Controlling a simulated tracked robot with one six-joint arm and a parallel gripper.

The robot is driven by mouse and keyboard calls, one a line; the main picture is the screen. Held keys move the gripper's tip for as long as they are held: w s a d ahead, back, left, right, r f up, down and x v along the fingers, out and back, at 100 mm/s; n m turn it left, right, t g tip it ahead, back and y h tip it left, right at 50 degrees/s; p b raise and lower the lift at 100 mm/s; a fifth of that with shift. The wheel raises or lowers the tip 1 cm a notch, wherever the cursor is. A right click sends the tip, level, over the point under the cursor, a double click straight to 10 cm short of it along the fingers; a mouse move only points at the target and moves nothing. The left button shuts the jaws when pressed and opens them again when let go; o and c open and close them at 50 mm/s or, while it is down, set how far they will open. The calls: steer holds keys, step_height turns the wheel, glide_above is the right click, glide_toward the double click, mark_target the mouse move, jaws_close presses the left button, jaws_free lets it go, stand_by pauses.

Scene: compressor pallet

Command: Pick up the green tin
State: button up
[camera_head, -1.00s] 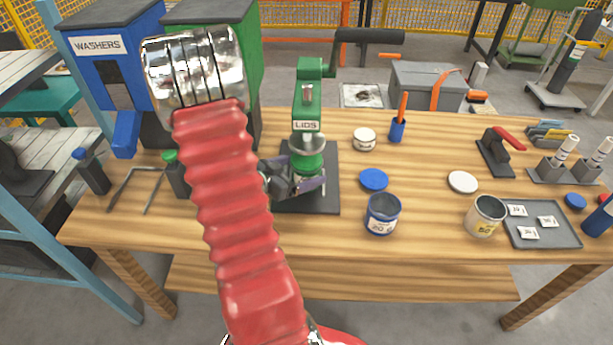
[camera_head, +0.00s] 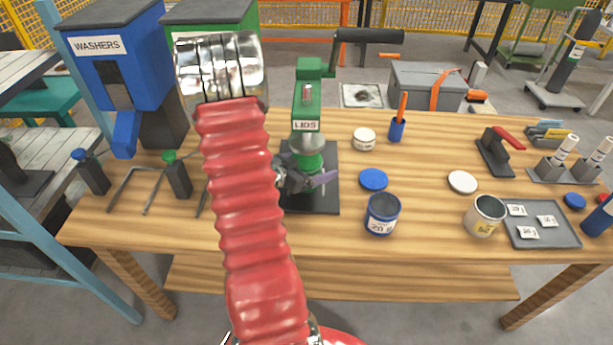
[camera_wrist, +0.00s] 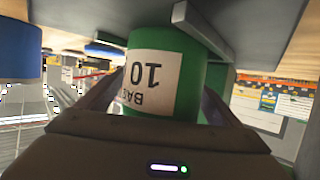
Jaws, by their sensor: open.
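The green tin (camera_wrist: 165,75) fills the middle of the wrist view, with a white label reading 10 upside down. In the head view, the green tin (camera_head: 309,162) is on the dark base of the green lid press, partly hidden by my gripper. My gripper (camera_head: 308,182) is low in front of the press base. In the wrist view, its open fingers lie on either side of the tin. I cannot tell whether either finger touches it.
The green lid press (camera_head: 307,100) rises over the tin, with a long dark handle. A blue lid (camera_head: 373,180) and an open blue tin (camera_head: 382,214) are to its right. The washers dispenser (camera_head: 115,65) stands at the left. Bare wood lies at the table front.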

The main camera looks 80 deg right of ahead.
steer(key=shift+c, duration=0.2)
stand_by(0.3)
steer(key=c, duration=1.2)
steer(key=shift+r, duration=0.15)
